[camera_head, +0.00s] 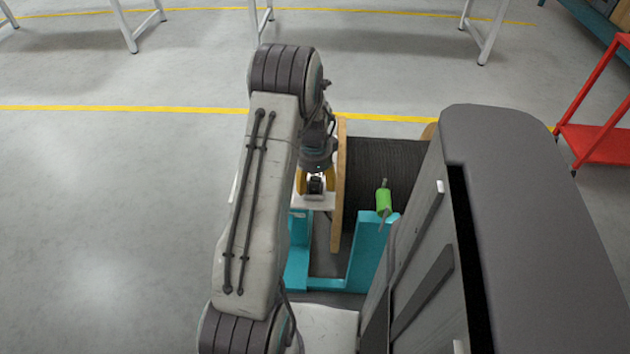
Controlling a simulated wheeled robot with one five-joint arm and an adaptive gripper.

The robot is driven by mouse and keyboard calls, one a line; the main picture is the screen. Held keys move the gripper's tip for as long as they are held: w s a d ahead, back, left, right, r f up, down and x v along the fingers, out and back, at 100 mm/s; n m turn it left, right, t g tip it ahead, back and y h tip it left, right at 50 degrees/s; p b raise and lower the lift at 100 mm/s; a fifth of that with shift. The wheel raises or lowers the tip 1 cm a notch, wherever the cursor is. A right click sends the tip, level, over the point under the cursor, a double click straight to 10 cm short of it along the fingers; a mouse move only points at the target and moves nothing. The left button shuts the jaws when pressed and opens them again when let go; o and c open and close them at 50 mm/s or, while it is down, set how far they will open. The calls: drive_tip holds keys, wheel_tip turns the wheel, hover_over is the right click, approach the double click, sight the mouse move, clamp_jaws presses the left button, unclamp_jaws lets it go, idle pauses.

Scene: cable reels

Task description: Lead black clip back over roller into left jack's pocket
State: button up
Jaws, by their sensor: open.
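The cable reel has a wooden flange (338,190) and dark cable (388,165) wound on it. It stands in a teal jack frame (366,250), with its left part (298,262) beside my arm. A green roller (383,198) is at the front of the reel. My gripper (316,184) points down just left of the flange, with yellowish parts at its sides. A small black piece (316,187), possibly the black clip, sits between them above a pale plate (314,202). The jaws are open. I cannot tell whether they touch it; the pocket is not clearly visible.
A large dark grey body with a panel fills the right side near the reel. A red cart (595,145) stands at the far right. White table legs (128,28) line the back. The floor (100,220) at left is clear.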

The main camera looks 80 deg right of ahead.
drive_tip(key=shift+r, duration=0.1)
wheel_tip(320, 180, up, 12)
drive_tip(key=shift+a, duration=0.25)
idle(0.5)
idle(0.6)
